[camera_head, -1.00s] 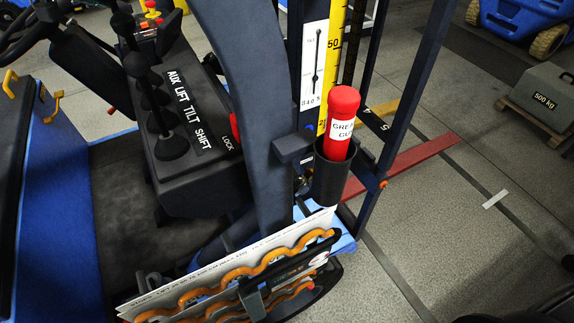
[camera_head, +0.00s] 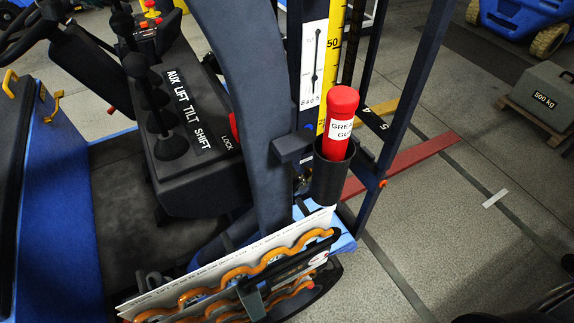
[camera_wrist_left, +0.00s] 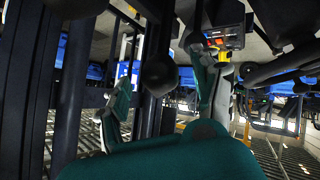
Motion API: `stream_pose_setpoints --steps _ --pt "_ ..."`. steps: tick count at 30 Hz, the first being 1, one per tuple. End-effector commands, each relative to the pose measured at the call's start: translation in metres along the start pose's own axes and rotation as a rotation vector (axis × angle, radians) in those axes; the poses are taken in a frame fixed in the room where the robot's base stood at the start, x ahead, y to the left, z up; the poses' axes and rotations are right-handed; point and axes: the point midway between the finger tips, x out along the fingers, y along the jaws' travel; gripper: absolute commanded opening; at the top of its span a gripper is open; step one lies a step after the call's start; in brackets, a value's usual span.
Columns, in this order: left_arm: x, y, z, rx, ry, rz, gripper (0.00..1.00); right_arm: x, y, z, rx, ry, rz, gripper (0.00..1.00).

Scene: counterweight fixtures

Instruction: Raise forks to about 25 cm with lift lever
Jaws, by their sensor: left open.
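The console (camera_head: 200,175) carries a row of black levers labelled AUX, LIFT, TILT and SHIFT. Two round black knobs show in the head view, a nearer one (camera_head: 136,65) and a farther one (camera_head: 122,22). The levers overlap, so I cannot tell which knob is LIFT. My left gripper (camera_wrist_left: 160,62) shows in the left wrist view with its green fingers apart. A black ball knob (camera_wrist_left: 160,77) appears between the fingers; contact is not clear. A yellow bar (camera_head: 378,110) and a red bar (camera_head: 400,165) lie beyond the mast; I cannot tell whether they are forks.
A yellow height scale (camera_head: 333,60) marked 50 runs up the mast beside a white gauge panel (camera_head: 313,65). A red grease tube (camera_head: 342,108) stands in a black holder (camera_head: 331,178). A grey 500 kg weight (camera_head: 540,95) sits at right.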

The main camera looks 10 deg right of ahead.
Motion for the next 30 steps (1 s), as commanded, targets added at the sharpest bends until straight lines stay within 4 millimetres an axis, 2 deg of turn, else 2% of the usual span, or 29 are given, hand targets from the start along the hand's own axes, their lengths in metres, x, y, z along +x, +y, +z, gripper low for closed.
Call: stream_pose_setpoints --steps 5,21,25,30 --pt "-0.009 -0.001 0.0 -0.001 0.001 0.0 0.65 0.001 0.0 0.0 0.0 0.0 0.0 0.4" --pt "-0.089 -0.001 0.0 0.0 0.001 -0.001 0.65 0.0 0.001 0.0 0.0 0.0 0.001 0.4" --pt "-0.099 0.0 0.0 0.0 0.0 0.0 0.65 0.0 0.001 0.0 0.0 0.0 0.001 0.4" --pt "-0.1 0.0 0.001 0.0 -0.001 0.0 0.65 0.0 0.001 0.0 0.0 0.0 0.001 0.4"
